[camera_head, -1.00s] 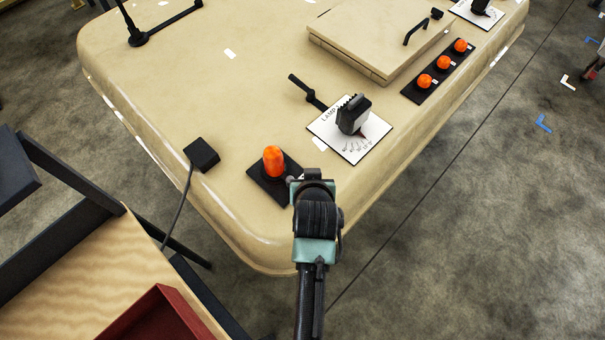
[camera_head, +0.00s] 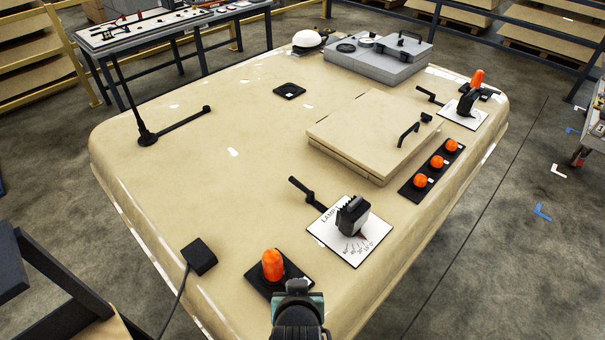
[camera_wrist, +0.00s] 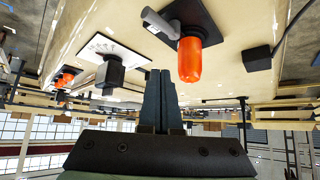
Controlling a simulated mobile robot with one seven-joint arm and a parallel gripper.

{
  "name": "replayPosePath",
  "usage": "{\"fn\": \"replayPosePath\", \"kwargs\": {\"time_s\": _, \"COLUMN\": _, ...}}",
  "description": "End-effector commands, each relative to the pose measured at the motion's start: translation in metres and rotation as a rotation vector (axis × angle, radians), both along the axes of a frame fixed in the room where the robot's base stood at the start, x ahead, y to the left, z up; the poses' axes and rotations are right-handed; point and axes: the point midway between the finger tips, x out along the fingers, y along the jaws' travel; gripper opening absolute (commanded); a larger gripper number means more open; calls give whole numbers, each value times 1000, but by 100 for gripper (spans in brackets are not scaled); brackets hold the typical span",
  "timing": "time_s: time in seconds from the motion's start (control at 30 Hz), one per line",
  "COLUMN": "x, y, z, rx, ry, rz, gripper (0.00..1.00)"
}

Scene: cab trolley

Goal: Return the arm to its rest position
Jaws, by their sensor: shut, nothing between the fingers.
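My gripper (camera_head: 298,303) shows at the bottom of the head view, at the near corner of the cream cab panel (camera_head: 235,195). In the wrist view its two fingers (camera_wrist: 160,78) are together with nothing between them. An orange lamp (camera_head: 272,265) on a black base stands just beyond the gripper in the head view. It also shows in the wrist view (camera_wrist: 190,60), beside the fingertips and apart from them. Most of my arm is out of the head view.
A black selector knob (camera_head: 352,216) on a white LAMP plate, a lever (camera_head: 303,189) and a raised hatch (camera_head: 365,133) stand on the panel. A black box (camera_head: 200,256) with a cable sits at the left edge. Dark-framed furniture (camera_head: 60,290) stands at lower left.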

Motion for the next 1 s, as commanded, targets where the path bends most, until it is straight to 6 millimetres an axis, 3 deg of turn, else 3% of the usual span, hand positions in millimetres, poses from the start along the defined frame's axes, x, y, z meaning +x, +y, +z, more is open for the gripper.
{"fn": "replayPosePath", "kwargs": {"time_s": 0.17, "x": 3, "y": 0, "z": 4, "rx": 0, "ry": -12, "rz": 0, "gripper": 0}}
{"fn": "replayPosePath", "kwargs": {"time_s": 0.27, "x": 22, "y": -1, "z": 31, "rx": 3, "ry": -94, "rz": -2, "gripper": 0}}
{"fn": "replayPosePath", "kwargs": {"time_s": 0.37, "x": 50, "y": -2, "z": 85, "rx": 6, "ry": -247, "rz": -5, "gripper": 0}}
{"fn": "replayPosePath", "kwargs": {"time_s": 0.5, "x": 81, "y": -5, "z": 188, "rx": 11, "ry": -521, "rz": -11, "gripper": 0}}
{"fn": "replayPosePath", "kwargs": {"time_s": 0.63, "x": 86, "y": -9, "z": 288, "rx": 16, "ry": -781, "rz": -17, "gripper": 0}}
{"fn": "replayPosePath", "kwargs": {"time_s": 0.8, "x": 55, "y": -13, "z": 415, "rx": 21, "ry": -1129, "rz": -23, "gripper": 0}}
{"fn": "replayPosePath", "kwargs": {"time_s": 0.9, "x": 23, "y": -16, "z": 477, "rx": 23, "ry": -1317, "rz": -27, "gripper": 0}}
{"fn": "replayPosePath", "kwargs": {"time_s": 1.0, "x": -11, "y": -17, "z": 521, "rx": 23, "ry": -1466, "rz": -28, "gripper": 0}}
